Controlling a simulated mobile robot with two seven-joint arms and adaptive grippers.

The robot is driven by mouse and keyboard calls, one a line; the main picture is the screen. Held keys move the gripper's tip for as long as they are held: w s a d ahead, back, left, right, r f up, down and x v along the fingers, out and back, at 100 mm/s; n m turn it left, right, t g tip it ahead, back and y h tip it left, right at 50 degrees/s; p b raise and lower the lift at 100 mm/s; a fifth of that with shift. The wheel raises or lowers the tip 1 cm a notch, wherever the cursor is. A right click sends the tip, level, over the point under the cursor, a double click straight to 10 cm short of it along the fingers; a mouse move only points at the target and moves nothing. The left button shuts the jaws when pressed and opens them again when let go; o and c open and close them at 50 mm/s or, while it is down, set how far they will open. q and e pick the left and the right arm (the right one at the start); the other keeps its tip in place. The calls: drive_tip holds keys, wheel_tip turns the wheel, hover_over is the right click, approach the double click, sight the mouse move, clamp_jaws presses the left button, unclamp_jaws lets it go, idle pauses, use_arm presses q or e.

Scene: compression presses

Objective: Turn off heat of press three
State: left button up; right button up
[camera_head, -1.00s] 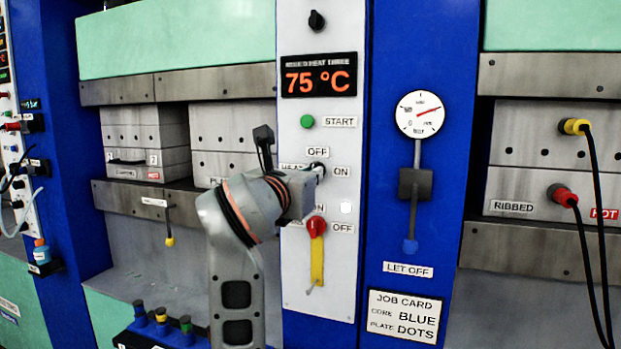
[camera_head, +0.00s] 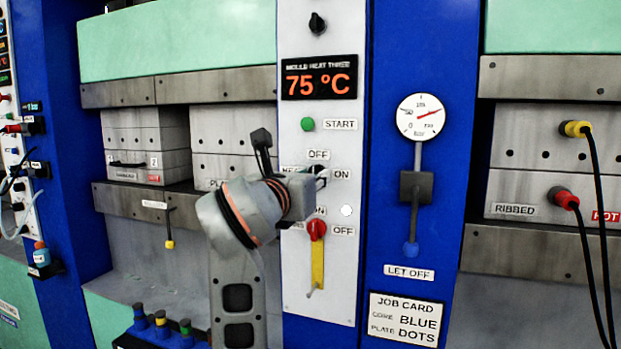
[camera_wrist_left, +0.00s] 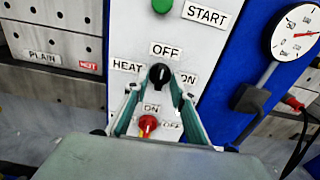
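The press three panel (camera_head: 300,270) is white and has a display (camera_head: 319,76) reading "MOULD HEAT THREE 75 °C". The black heat knob (camera_wrist_left: 160,75) sits among the labels HEAT, OFF above and ON at right. In the left wrist view, my left gripper (camera_wrist_left: 157,86) has its two fingers apart, one on each side of this knob, with small gaps visible. In the head view, my left gripper (camera_head: 312,181) is at the panel and mostly hides the knob. I cannot tell for sure where the knob points. My right gripper is not in view.
A red-and-yellow lever switch (camera_head: 317,250) with ON and OFF labels is just below the heat knob. A green START button (camera_head: 308,124) and another black knob (camera_head: 317,22) are above. A gauge (camera_head: 420,116) with a blue-tipped let-off lever (camera_head: 410,249) is at right.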

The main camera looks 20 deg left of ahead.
use_arm(q)
drive_tip(key=s, duration=1.2)
drive_tip(key=shift+a, duration=0.25)
